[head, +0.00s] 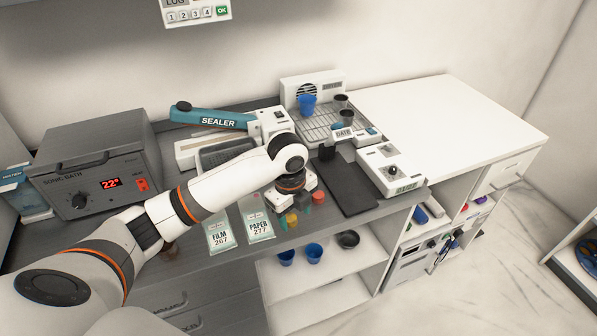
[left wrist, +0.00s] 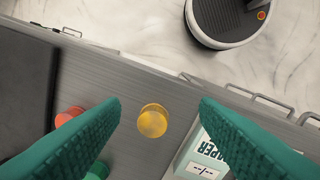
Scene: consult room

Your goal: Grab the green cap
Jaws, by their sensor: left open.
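The green cap (left wrist: 98,171) shows only in part in the left wrist view, low and left, partly behind the left-hand finger. I cannot make it out clearly in the head view, where my gripper covers that spot. My left gripper (head: 293,213) is open above the counter's front part, with green ridged fingers and nothing held. In the left wrist view a yellow cap (left wrist: 152,121) lies between and beyond the fingertips (left wrist: 160,103). A red cap (left wrist: 68,115) lies at the left, partly hidden by a finger. My right gripper is not in view.
Film and paper pouch packs (head: 218,233) lie left of the caps. A dark mat (head: 348,187) lies to the right. The sealer (head: 218,119) and sonic bath (head: 98,165) stand behind and left. The white counter (head: 440,110) at right is clear.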

